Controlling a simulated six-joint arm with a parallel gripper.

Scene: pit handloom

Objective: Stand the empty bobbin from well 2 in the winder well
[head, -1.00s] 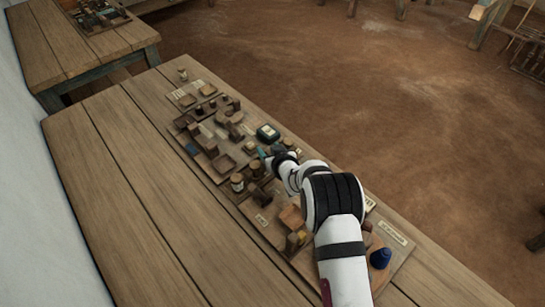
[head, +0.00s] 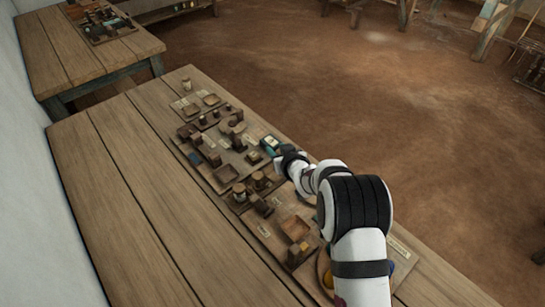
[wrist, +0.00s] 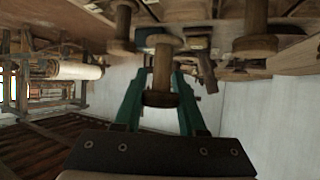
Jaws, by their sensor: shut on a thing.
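My gripper (wrist: 159,88) has green fingers on both sides of a bare wooden bobbin (wrist: 161,72) in the wrist view. The fingers are shut on it, and its round flange shows between them. The held bobbin is too small and hidden to make out there. I cannot tell which well is the winder well or well 2.
A bobbin (head: 239,191) with a pale top and a dark one (head: 260,180) stand left of my gripper. A shallow wooden tray (head: 226,174) and an angled wooden box (head: 295,228) lie nearby. The table's left side (head: 110,190) is clear.

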